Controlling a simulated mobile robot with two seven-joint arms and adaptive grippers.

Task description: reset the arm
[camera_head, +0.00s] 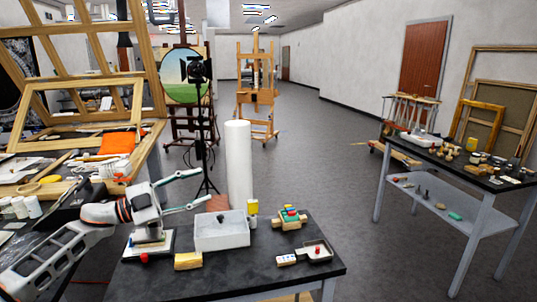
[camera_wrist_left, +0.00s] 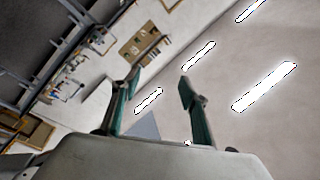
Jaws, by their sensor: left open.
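My left gripper (camera_head: 192,189) is at the left of the head view, above the left part of the dark table. Its two fingers are spread apart and point to the right, with nothing between them. In the left wrist view the open fingers (camera_wrist_left: 158,83) show with only the ceiling and walls behind them. My left arm comes in from the lower left. My right gripper is in neither view.
A white-grey box (camera_head: 222,232) stands on the dark table (camera_head: 250,268) near my left gripper. A tall white cylinder (camera_head: 239,165) rises behind it. A tray (camera_head: 316,252) lies at the right. Open floor (camera_head: 335,170) separates this table from another one (camera_head: 460,172).

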